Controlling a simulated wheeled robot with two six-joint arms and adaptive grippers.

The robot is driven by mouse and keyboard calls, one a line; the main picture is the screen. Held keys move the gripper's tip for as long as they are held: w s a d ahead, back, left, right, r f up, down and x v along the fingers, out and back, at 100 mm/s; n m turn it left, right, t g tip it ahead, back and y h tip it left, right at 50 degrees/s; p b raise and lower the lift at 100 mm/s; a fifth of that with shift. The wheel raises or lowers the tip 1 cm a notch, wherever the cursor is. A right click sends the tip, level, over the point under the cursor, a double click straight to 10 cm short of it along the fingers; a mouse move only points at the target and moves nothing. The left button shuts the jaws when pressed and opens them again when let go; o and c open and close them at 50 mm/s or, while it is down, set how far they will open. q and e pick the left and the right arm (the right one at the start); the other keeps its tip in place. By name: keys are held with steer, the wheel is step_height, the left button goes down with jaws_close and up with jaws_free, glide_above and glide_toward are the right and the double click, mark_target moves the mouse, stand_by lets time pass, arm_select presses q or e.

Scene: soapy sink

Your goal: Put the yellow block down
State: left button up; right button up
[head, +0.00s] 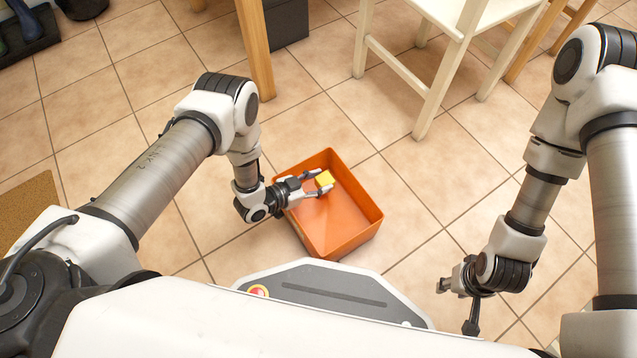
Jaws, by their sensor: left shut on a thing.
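The yellow block (324,179) is small and sits between the fingertips of my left gripper (322,185). That gripper is shut on the block and reaches in from the left over the orange bin (349,242). The block appears over the bin's inside; I cannot tell whether it touches the floor of the bin. My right gripper (456,306) hangs at the lower right over the floor tiles, away from the bin, with its fingers apart and nothing between them.
The orange bin stands on a tiled floor. A white chair (440,60) is behind it to the right, and a wooden leg (256,50) and a dark grey box (287,22) are behind it. A brown mat (30,205) lies at the left. Tiles right of the bin are clear.

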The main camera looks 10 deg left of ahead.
arm_select(q)
steer(key=shift+f+b, duration=0.45)
